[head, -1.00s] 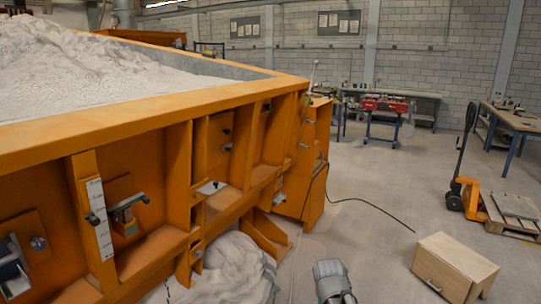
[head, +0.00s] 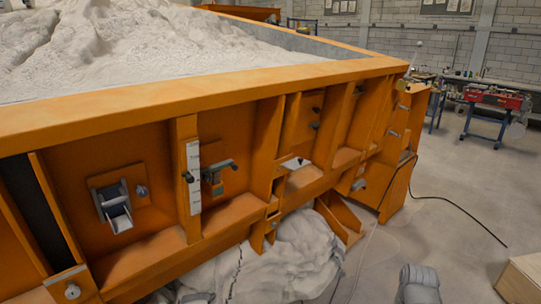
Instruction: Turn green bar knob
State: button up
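A dark, grey-green bar knob (head: 218,170) sticks out from a recessed orange panel on the side of the sandbed (head: 232,92), just right of a white scale strip (head: 193,178). Its bar lies roughly level, with a small brownish block under it. I cannot tell from its muted colour whether it is the green one. Other small dark knobs and handles sit on panels farther right, too small to tell in colour. My gripper is not in view; only a grey rounded part, likely of my arm, shows at the bottom right, apart from the sandbed.
A grey metal fitting (head: 115,207) and a small round knob (head: 141,190) sit left of the scale strip. Upright orange ribs divide the panels. A dark cable (head: 465,212) crosses the floor; a wooden box (head: 520,280) stands at right.

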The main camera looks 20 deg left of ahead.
aim_at(207, 178)
jog(key=u, duration=1.25)
